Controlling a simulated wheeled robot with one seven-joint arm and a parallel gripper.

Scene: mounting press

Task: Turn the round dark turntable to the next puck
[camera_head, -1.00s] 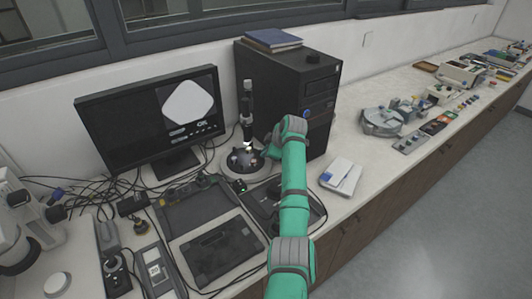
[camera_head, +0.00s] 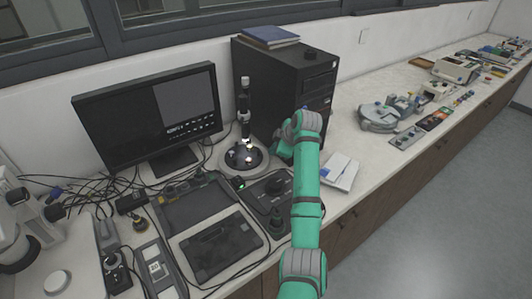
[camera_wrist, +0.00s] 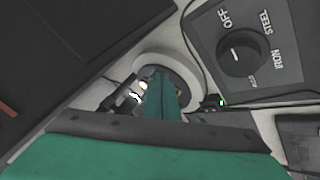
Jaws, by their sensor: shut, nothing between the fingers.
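The round dark turntable (camera_head: 243,158) is a shiny dome on a white round base (camera_head: 226,168), under an upright microscope-like column (camera_head: 245,110), between the monitor and the black tower. Small bright spots show on it; single pucks are too small to tell apart. My gripper (camera_wrist: 160,88) shows teal in the wrist view, its fingers together and empty, over the white ring around the turntable and hiding much of it. In the head view the wrist is just right of the turntable and the fingertips are hidden. I cannot tell whether they touch it.
The black tower (camera_head: 285,90) stands close behind my wrist. A control box with a knob (camera_wrist: 240,55) lies beside the turntable. Cables and dark trays crowd the front; a white box (camera_head: 340,171) lies right.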

